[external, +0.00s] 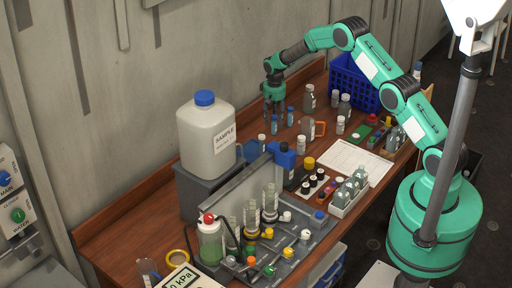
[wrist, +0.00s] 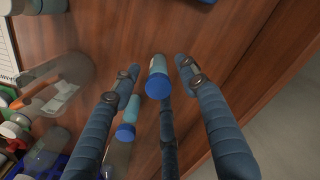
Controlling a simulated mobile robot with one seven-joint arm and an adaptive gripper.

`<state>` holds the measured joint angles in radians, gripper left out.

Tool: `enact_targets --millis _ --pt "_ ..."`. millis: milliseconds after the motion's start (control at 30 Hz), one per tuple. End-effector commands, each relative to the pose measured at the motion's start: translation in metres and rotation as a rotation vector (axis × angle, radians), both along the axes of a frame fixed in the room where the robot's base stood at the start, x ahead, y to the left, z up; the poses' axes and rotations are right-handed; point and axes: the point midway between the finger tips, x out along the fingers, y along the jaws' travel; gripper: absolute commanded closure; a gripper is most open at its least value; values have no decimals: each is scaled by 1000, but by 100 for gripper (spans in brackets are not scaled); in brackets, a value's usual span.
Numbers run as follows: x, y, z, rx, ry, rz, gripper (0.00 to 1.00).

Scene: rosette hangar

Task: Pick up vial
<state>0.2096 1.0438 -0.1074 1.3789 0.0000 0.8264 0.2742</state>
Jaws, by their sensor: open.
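In the wrist view a small vial with a blue cap (wrist: 158,82) stands on the wooden table between the tips of my gripper's fingers (wrist: 157,74). The gripper is open, with a gap visible on both sides of this vial. A second blue-capped vial (wrist: 126,131) is close by at the lower left, partly behind a finger. In the external view my gripper (external: 273,108) points down over the back of the table, among small blue-capped vials, one at its right (external: 290,116) and one just below it (external: 274,125). I cannot tell which of these is between the fingers.
A clear beaker with an orange handle (external: 308,128) stands to the right of the vials. A blue crate (external: 352,84) and grey-capped bottles (external: 309,97) are behind it. A large sample jug (external: 206,135) stands to the left. The wall runs close along the back edge.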

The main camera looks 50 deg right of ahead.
Motion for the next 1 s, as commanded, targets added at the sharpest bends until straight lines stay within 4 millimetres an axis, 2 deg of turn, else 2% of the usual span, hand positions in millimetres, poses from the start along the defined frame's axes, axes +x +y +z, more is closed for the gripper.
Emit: enact_targets --millis 433,800,1000 --pt "0 0 -5 0 0 0 56" --pt "-3 0 -41 0 1 0 56" --pt "-2 0 -51 0 0 0 56"
